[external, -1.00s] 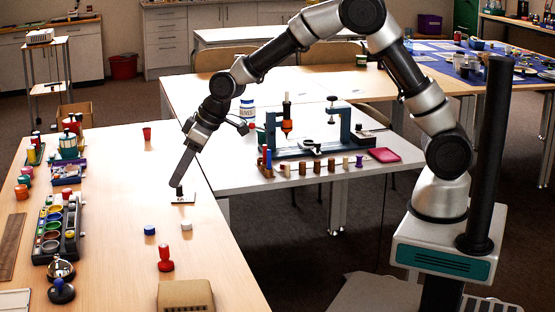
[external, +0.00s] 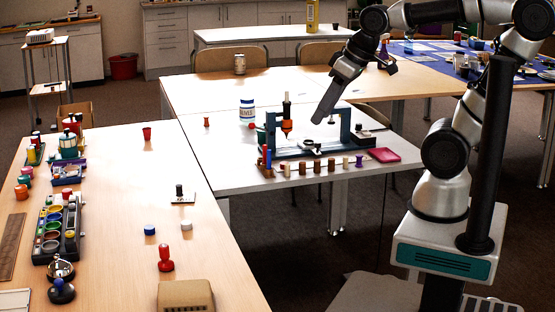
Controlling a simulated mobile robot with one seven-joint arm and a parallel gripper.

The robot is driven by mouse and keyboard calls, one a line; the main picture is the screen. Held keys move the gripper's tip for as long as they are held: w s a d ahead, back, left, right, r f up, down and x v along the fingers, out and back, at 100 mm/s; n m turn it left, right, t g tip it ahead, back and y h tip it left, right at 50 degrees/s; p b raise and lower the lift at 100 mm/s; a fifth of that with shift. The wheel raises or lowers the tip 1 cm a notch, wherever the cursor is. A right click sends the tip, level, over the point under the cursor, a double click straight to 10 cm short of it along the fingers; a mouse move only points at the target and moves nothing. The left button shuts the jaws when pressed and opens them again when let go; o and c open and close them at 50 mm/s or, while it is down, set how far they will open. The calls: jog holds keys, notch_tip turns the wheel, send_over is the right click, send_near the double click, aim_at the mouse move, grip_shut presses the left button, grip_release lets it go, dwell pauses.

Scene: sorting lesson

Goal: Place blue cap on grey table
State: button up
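A small blue cap (external: 150,230) sits upright on the wooden table at the left, beside a white cap (external: 187,225). The grey table (external: 219,172) stands right of it and carries a blue frame with an orange-tipped tool. My gripper (external: 318,122) points down over the grey table, in front of the blue frame in the picture. It appears well apart from the blue cap. Its fingers are seen side-on, so I cannot tell whether they are open or shut. No object shows clearly at the fingertips.
The blue frame (external: 350,128) and a row of small pegs (external: 331,164) occupy the grey table's right side, with a pink tray (external: 383,155). Its left front is bare. A red stamp (external: 166,258) and a black-handled piece (external: 179,191) stand near the blue cap.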

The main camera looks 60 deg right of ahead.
jog(key=shift+o, duration=0.9)
jog(key=shift+m, duration=0.4)
jog(key=s, duration=0.1)
jog(key=s+d, duration=0.1)
jog(key=s, duration=0.1)
jog(key=s+f, duration=0.1)
jog(key=shift+s+d, duration=0.35)
jog(key=shift+s, duration=0.05)
jog(key=n+g+y+b, duration=0.1)
jog(key=n+b, duration=0.1)
jog(key=n, duration=0.2)
send_over(151, 227)
jog(key=s, duration=0.3)
jog(key=f, duration=2.2)
jog(key=shift+s+d+f, duration=0.15)
jog(key=shift+d+f, duration=0.05)
jog(key=shift+f, duration=0.1)
jog(key=x, duration=0.3)
jog(key=b+x, duration=0.1)
jog(key=x, duration=0.2)
jog(key=shift+d+f, duration=0.2)
jog(key=shift+f, duration=0.05)
grip_shut()
